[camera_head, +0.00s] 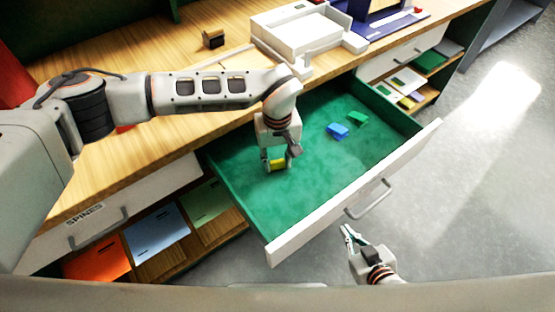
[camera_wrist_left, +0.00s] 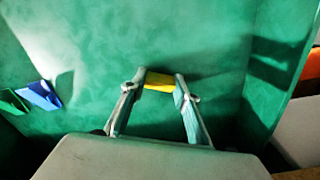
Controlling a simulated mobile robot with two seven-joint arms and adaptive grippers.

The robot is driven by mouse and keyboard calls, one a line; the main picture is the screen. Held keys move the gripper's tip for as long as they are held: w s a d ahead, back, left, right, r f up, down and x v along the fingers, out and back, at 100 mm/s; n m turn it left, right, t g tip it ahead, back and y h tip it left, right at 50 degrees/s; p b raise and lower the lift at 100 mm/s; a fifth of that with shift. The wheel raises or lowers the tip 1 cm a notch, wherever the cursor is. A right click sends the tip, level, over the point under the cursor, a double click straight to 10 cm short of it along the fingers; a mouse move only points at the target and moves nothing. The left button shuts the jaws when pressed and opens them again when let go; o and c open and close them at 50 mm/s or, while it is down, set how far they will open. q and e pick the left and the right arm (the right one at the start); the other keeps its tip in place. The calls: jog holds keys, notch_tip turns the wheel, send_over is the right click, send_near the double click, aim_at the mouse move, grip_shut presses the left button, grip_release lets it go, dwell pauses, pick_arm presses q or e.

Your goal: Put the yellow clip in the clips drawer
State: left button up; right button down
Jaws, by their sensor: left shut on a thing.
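The yellow clip (camera_head: 277,164) is between the fingertips of my left gripper (camera_head: 276,167), which is shut on it. It also shows in the left wrist view (camera_wrist_left: 158,82), gripped between both fingers (camera_wrist_left: 159,85). The gripper points down inside the open drawer (camera_head: 235,175), which has a green lining. Whether the clip touches the drawer floor I cannot tell. A blue clip (camera_head: 337,131) and a green clip (camera_head: 357,118) lie in the drawer, to the right of my left gripper. My right gripper (camera_head: 346,232) is outside the drawer, below its front, with its fingers apart and empty.
The drawer's white front (camera_head: 350,200) with its handle faces the aisle. A closed drawer labelled SPINES (camera_head: 135,205) is at left, above orange, blue and green sheets. A white machine (camera_head: 300,30) and a small dark block (camera_head: 213,38) stand on the wooden tabletop. Grey floor is clear at right.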

aim_at(278, 162)
pick_arm(q)
jog(key=o, duration=0.8)
jog(key=shift+f, duration=0.15)
notch_tip(278, 162, up, 12)
jog(key=shift+r, duration=0.2)
dwell(0.3)
